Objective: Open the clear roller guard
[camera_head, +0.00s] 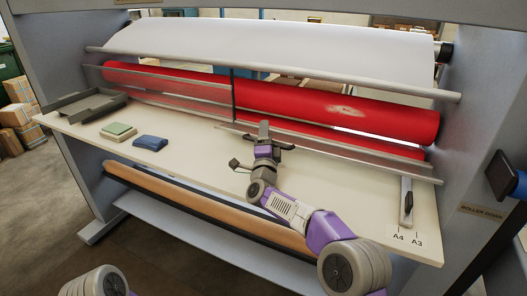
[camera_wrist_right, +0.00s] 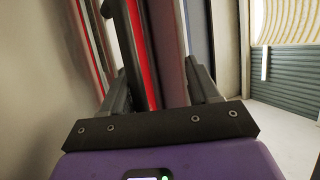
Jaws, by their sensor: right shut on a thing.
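The clear roller guard (camera_head: 190,99) is a see-through panel with pale rails, lying across the front of the red rollers (camera_head: 330,106). Its lower pale rail (camera_head: 335,148) runs along just above the table's back part. My right gripper (camera_head: 265,128) is at the middle of this lower rail. In the right wrist view my right gripper (camera_wrist_right: 160,90) is closed around a long greyish bar (camera_wrist_right: 172,45), with red roller surface beside it. The exact contact is partly hidden by the fingers. My left gripper is out of view.
A white table (camera_head: 200,165) carries a grey tray (camera_head: 85,106), a green pad (camera_head: 118,131) and a blue pad (camera_head: 150,142) on the left. A slider (camera_head: 406,201) sits by the A4 and A3 marks. A brown roll (camera_head: 190,200) hangs below the front edge.

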